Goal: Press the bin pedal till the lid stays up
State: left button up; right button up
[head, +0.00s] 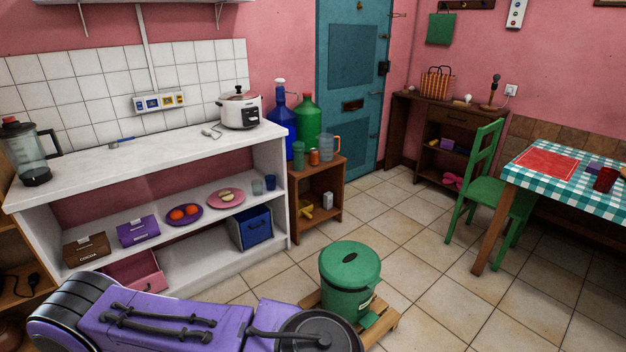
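A green bin (349,285) stands upright on a low wooden slatted stand (386,326) on the tiled floor, at the bottom centre of the head view. Its lid (350,260) is down and has a dark oval patch on top. A small flat green piece that looks like the pedal (371,319) sticks out low at the bin's front right. My purple arm reaches in from the lower left and its dark round joint hides part of the stand's near left side. Neither of my grippers is in view.
A white counter (140,150) with a rice cooker (240,108) and lower shelf runs along the left. A small wooden shelf (318,178) with bottles stands behind the bin. A green chair (490,185) and table are at right. Floor right of the bin is clear.

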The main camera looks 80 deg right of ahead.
aim_at(369, 320)
jog(key=z, duration=3.85)
jog(key=k, duration=1.35)
jog(key=z, duration=0.15)
jog(key=i, duration=0.45)
jog(key=u, duration=0.75)
jog(key=i, duration=0.85)
jog(key=z, duration=0.45)
jog(key=i, duration=1)
jog(key=z, duration=0.2)
